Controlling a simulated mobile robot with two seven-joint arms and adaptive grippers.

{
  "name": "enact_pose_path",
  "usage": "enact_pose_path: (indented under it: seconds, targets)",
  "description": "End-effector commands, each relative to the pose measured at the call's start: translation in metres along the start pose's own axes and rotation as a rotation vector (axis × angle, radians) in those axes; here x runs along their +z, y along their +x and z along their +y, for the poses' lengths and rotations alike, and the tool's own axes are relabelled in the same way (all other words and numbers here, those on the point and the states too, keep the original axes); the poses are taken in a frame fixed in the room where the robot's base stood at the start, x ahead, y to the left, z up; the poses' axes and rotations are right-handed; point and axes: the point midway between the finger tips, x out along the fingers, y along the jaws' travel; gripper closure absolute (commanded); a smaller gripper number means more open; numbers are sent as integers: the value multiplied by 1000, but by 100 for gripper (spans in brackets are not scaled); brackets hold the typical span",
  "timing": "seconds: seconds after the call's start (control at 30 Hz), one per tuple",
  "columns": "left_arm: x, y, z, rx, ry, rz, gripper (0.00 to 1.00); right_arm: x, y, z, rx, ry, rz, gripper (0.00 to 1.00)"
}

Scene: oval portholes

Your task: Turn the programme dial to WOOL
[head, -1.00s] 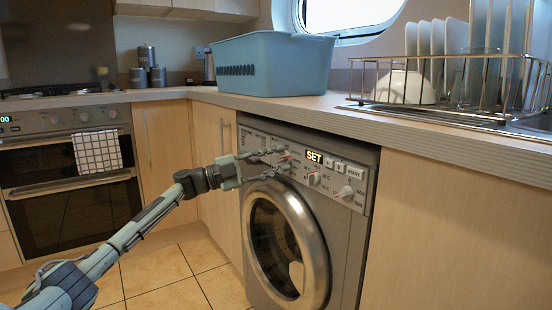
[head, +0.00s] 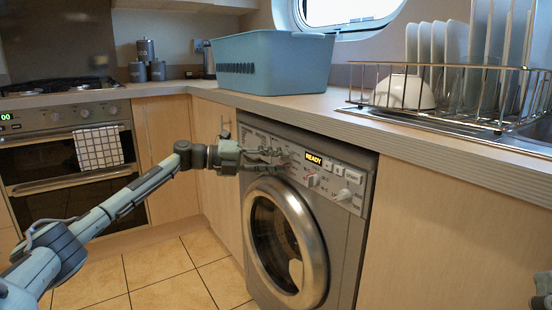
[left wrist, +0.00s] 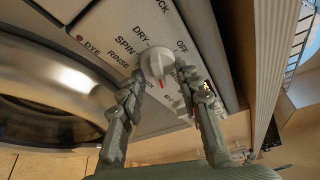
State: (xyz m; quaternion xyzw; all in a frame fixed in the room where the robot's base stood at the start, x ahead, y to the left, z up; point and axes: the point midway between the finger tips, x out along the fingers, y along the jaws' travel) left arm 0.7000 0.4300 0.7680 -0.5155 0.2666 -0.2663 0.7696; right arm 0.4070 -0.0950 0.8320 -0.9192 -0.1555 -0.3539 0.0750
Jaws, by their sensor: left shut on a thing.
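The programme dial (left wrist: 157,60) is a white round knob on the washing machine's (head: 342,245) panel. DRY, SPIN, RINSE, DYE and OFF are readable around it in the left wrist view; I cannot read WOOL. A red mark on the dial faces the lower side of that view, between my fingers. My left gripper (head: 279,156) is at the panel's left part, its fingertips closed on either side of the dial, as the left wrist view (left wrist: 160,77) shows. The display (head: 314,159) reads READY. Only a piece of my right gripper (head: 541,287) shows at the lower right edge.
The worktop (head: 300,104) overhangs just above the panel. A blue basket (head: 270,65) and a dish rack (head: 450,85) stand on it. The round machine door (head: 318,250) is shut below the panel. The tiled floor (head: 170,265) in front is clear.

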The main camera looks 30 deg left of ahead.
Motion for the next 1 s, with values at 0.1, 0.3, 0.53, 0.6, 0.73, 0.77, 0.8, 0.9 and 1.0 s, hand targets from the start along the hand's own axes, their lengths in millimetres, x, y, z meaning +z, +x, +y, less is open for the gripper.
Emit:
enact_pose_path:
  seconds: [0.1,0.3,0.53,0.6,0.73,0.77,0.8,0.9,1.0]
  targets:
    - [1,-1,-1,28,68,-2,95,6,1,-1,-1,3,-44,46]
    - [1,0,-1,60,143,-2,95,13,1,-2,-2,5,-93,46]
    - [1,0,0,74,179,-3,95,18,0,-2,-2,7,-117,46]
    - [1,0,0,75,182,-3,95,18,0,-2,-2,7,-119,46]
    - [1,0,0,76,184,-4,95,18,0,-2,-1,7,-120,46]
    - [1,0,0,76,184,-4,95,18,0,-2,-1,7,-120,46]
    - [1,0,0,76,184,-4,95,18,0,-2,-1,7,-120,46]
    - [1,0,0,75,183,-4,95,18,0,-2,-1,7,-120,46]
    - [1,0,0,75,183,-4,59,18,0,-2,-1,7,-120,46]
